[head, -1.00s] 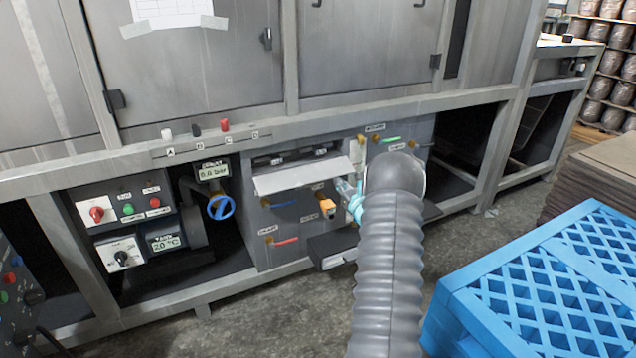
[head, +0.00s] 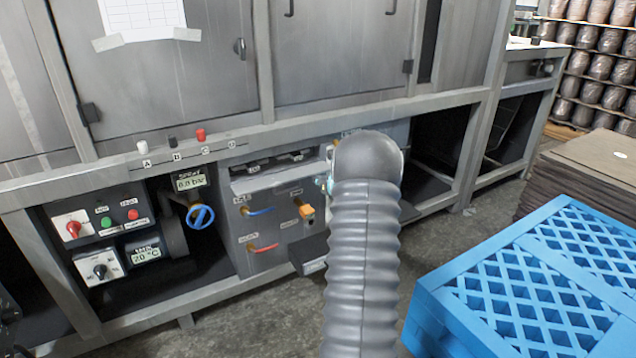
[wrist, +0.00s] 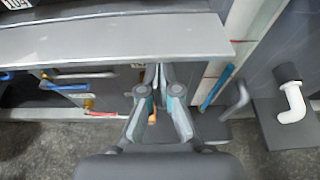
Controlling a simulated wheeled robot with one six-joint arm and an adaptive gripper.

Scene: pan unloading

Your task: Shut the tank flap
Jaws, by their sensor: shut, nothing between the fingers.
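The tank flap is a flat grey plate (wrist: 120,40) across the upper part of the wrist view. In the head view it shows only as a narrow grey strip (head: 280,176) below a dark slot on the front of the grey tank (head: 238,228). I cannot tell its exact angle. My gripper (wrist: 160,72) is shut and empty, with its fingertips at the lower edge of the plate in the wrist view. Whether they touch it I cannot tell. In the head view my arm hides most of the gripper; a bit of teal shows beside it.
A blue crate stack (head: 440,290) stands close at the right. An orange valve (head: 306,211) and red and blue handles are on the tank front below the flap. A white pipe elbow (wrist: 292,105) sticks out at right in the wrist view. Steel frame beams run around the tank.

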